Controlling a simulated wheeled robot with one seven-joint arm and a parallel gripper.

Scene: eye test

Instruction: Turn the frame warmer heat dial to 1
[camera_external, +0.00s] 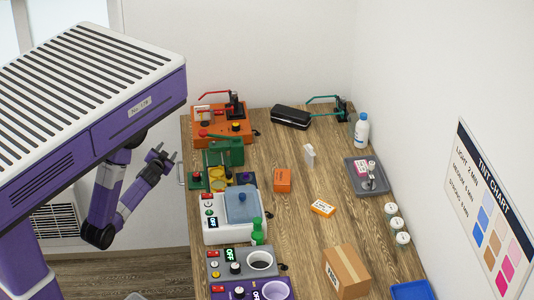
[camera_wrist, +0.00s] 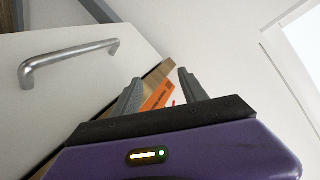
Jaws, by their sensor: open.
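Two devices with OFF displays and round wells stand at the near end of the bench in the external view: a grey one (camera_external: 219,268) with a white-rimmed well and a purple one (camera_external: 228,292), cut by the frame edge. I cannot tell which is the frame warmer. The grey one has a dark dial (camera_external: 235,268) on its front; its markings are too small to read. My gripper (camera_external: 167,152) is open and empty, left of the bench and away from both devices. In the wrist view my gripper (camera_wrist: 160,78) points past the bench edge; neither device is recognisable there.
A metal handle (camera_wrist: 68,60) juts from a white front in the wrist view.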

